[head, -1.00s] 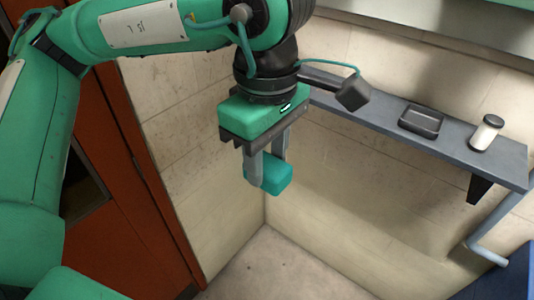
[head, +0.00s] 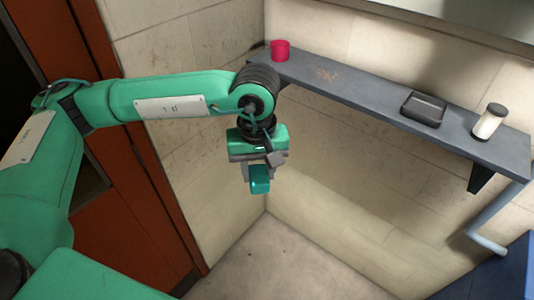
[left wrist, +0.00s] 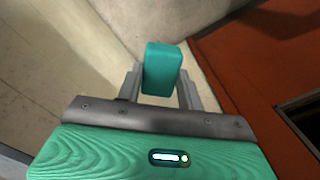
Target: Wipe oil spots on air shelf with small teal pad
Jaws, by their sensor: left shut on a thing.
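My left gripper (head: 259,177) is shut on the small teal pad (head: 260,184) and holds it in the air, below and in front of the grey wall shelf (head: 375,105). The pad (left wrist: 162,68) also shows between the fingers in the left wrist view. The pad is apart from the shelf. My right gripper is in neither view.
On the shelf stand a pink-red cup (head: 280,50) at the left end, a black tray (head: 423,108) and a white jar with a dark lid (head: 489,122) toward the right. A red-brown door (head: 130,200) is at the left. A grey pipe (head: 485,225) is below the shelf's right end.

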